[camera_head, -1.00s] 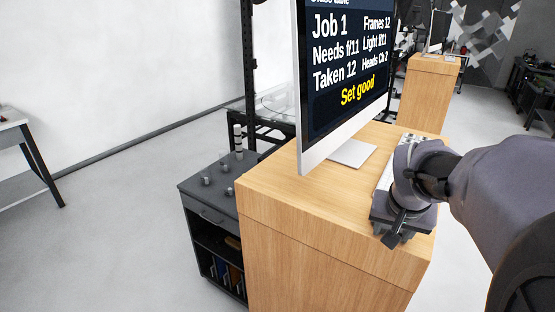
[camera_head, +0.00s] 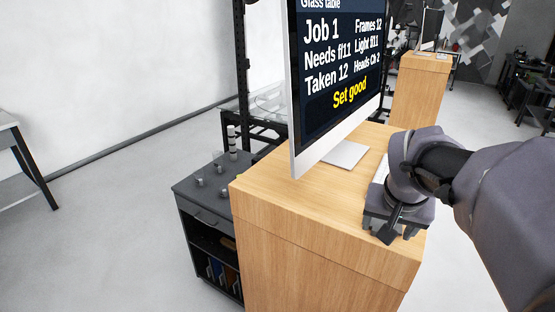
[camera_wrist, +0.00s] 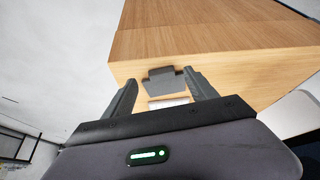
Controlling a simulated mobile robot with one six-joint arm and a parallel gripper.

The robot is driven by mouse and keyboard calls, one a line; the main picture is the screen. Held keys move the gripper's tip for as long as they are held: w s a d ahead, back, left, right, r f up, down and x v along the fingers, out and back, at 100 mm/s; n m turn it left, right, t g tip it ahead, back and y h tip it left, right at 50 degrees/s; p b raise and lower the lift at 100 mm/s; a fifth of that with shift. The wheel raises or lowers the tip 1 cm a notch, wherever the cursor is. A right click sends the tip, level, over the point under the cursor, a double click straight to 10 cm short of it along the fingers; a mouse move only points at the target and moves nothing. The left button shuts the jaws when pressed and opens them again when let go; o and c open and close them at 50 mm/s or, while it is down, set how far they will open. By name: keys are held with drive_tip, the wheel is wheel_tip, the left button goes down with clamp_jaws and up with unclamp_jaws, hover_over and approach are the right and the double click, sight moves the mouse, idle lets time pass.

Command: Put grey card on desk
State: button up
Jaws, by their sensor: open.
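The desk (camera_head: 290,190) is a light wooden block with a large monitor on it. My gripper (camera_head: 388,230) is over the desk's right front part, near the edge. In the wrist view the two fingers of my gripper (camera_wrist: 162,88) are apart. A flat dark grey piece, which looks like the grey card (camera_wrist: 163,80), shows between and just beyond the fingers, against the wood near an edge. No finger visibly grips it; whether one touches it I cannot tell. In the head view I cannot make out the card; my gripper covers that spot.
The monitor (camera_head: 335,75) reads "Set good" and stands left of my arm. A white object (camera_wrist: 168,102), perhaps a keyboard, shows between the fingers. A dark cart (camera_head: 208,205) with small grey pieces stands left of the desk.

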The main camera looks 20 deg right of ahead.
drive_tip(key=p+v, duration=0.2)
drive_tip(key=v, duration=0.5)
drive_tip(key=s+a+n+t+y, duration=0.1)
drive_tip(key=s+a+n+y, duration=0.1)
drive_tip(key=a, duration=1.1)
drive_tip(key=s+a+f+n+y, duration=0.1)
drive_tip(key=s+a+f+y, duration=0.15)
drive_tip(key=a, duration=0.25)
drive_tip(key=s+a+f+n+y, duration=0.1)
drive_tip(key=s+a+f, duration=0.1)
drive_tip(key=s+a, duration=0.3)
wheel_tip(320, 180, down, 8)
drive_tip(key=a+b, duration=0.1)
drive_tip(key=b, duration=0.7)
drive_tip(key=shift+w+t, duration=0.4)
drive_tip(key=shift+w, duration=0.1)
